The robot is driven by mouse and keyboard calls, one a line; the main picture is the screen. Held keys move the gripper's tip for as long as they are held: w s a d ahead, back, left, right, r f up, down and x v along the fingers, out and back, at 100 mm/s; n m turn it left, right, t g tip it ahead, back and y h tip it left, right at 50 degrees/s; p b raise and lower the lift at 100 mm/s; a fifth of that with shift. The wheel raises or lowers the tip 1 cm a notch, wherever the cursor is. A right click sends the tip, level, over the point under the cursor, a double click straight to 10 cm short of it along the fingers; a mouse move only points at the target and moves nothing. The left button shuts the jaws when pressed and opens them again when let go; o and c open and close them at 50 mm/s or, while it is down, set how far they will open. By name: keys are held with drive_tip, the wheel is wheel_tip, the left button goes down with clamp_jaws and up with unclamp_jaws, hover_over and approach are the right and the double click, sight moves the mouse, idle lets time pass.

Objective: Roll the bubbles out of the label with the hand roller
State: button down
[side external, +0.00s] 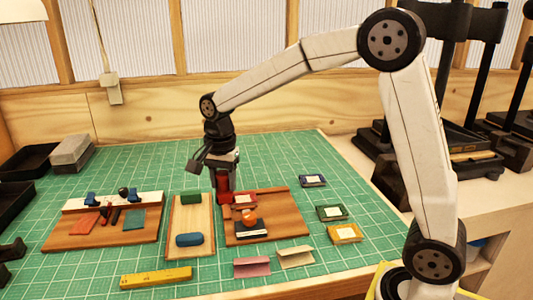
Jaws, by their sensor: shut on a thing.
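My gripper (222,168) points down over the left edge of the right-hand wooden board (285,212). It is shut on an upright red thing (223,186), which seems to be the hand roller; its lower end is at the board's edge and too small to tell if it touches. Just right of it on the board lies a small red plate with a pale label (243,199). Bubbles in the label are too small to see. In front of the plate on the same board stands a dark block with a white strip (252,229) and an orange-red knob (248,215).
A narrow board (190,217) left of it bears a green block (191,198) and a blue one (189,240). A tool rack (112,201) stands further left. Blue (312,181), green (331,213) and orange (345,233) plates lie right. A yellow ruler (156,278) lies in front.

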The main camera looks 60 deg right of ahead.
drive_tip(key=c, duration=0.8)
unclamp_jaws()
drive_tip(key=c, duration=0.5)
drive_tip(key=shift+w+d, duration=0.4)
drive_tip(key=shift+c, duration=0.2)
drive_tip(key=w+d+f, duration=0.3)
drive_tip(key=w+d, duration=0.4)
drive_tip(key=d, duration=0.4)
drive_tip(key=shift+w+d, duration=0.35)
drive_tip(key=shift+w, duration=0.05)
